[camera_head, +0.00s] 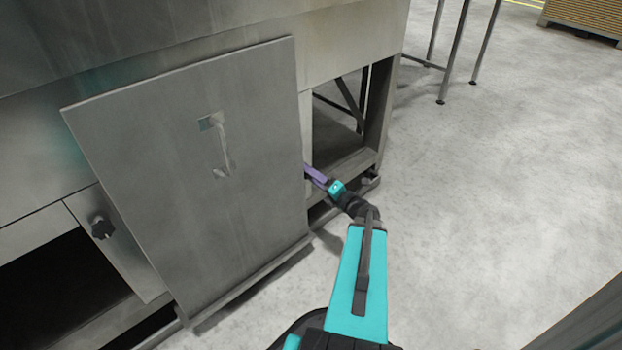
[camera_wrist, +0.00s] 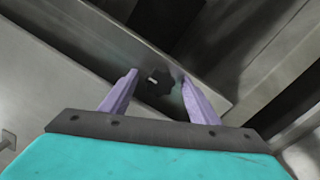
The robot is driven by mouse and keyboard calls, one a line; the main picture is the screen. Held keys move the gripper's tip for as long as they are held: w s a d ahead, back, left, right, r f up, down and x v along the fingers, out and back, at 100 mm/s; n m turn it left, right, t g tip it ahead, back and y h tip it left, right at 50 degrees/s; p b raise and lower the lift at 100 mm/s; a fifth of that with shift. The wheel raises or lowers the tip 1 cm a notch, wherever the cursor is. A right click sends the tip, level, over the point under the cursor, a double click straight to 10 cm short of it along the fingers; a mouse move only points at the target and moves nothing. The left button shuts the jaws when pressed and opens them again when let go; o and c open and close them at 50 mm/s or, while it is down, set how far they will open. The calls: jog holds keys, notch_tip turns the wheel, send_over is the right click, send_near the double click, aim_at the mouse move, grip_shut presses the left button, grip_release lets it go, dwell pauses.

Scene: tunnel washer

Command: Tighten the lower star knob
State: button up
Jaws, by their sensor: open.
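A dark star knob (camera_wrist: 158,82) with a small light mark sits on a grey metal strip in the wrist view. My gripper (camera_wrist: 160,76) is open, with one purple finger on each side of the knob in the picture. I cannot tell whether the fingers touch it or how far they reach around it. In the head view, my gripper (camera_head: 315,175) is at the right edge of the grey door panel (camera_head: 260,100), which hides this knob. Another dark star knob (camera_head: 101,228) shows on a metal strip left of the panel.
The panel carries a handle (camera_head: 221,145) and stands out from the machine frame. Right of it is an open frame bay (camera_head: 338,120) with an upright post (camera_head: 377,105). Bare concrete floor (camera_head: 500,180) lies to the right. Metal legs (camera_head: 447,60) stand at the back.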

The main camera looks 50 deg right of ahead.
jog(key=c, duration=1)
jog(key=shift+r+p, duration=0.1)
jog(key=shift+p, duration=0.2)
jog(key=shift+c, duration=0.2)
